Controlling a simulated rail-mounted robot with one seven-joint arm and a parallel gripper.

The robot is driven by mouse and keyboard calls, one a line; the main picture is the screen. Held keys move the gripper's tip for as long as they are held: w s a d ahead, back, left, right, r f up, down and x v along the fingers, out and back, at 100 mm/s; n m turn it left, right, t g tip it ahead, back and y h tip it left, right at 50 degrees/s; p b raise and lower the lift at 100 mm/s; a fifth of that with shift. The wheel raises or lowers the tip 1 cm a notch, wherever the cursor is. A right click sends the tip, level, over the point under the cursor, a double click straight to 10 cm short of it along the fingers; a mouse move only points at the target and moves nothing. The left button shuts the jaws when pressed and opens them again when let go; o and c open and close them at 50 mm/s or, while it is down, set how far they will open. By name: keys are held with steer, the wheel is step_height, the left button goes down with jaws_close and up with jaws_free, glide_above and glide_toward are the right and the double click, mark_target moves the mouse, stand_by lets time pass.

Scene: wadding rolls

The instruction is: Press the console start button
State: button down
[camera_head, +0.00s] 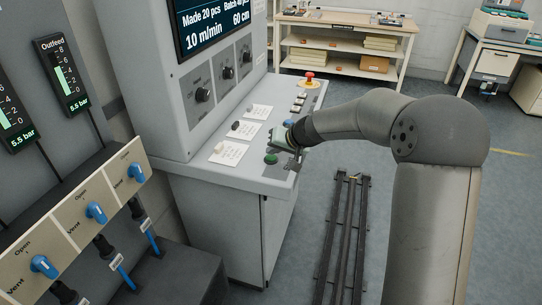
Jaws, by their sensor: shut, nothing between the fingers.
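The console (195,168) stands left of centre with a sloping desk panel. A green button (271,159), which looks like the start button, sits near the front edge of that panel. A red mushroom button (309,76) on a yellow base is at the far end of the panel.
Blue valve handles (96,212) and pressure gauges are at left. A rail (343,235) runs along the floor. A shelf bench (345,45) stands behind.

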mark_target(274, 158)
steer(key=shift+r, duration=0.35)
steer(key=shift+r+p, duration=1.4)
steer(key=shift+r, duration=1.15)
steer(key=s+d+f+g+h, duration=0.1)
steer(key=s+d, duration=0.4)
steer(key=s, duration=0.8)
steer(key=s+d+f+g+h, duration=0.1)
steer(key=s+d, duration=0.5)
steer(key=s, duration=0.7)
steer(key=s+d+f+g+h, duration=0.1)
steer(key=s+d+g+h, duration=0.2)
steer(key=s, duration=1)
steer(key=d+h, duration=0.2)
steer(key=d, duration=0.1)
steer(key=shift+s+f+m, duration=0.2)
steer(key=shift+s+m, duration=0.1)
steer(key=shift+m, duration=0.1)
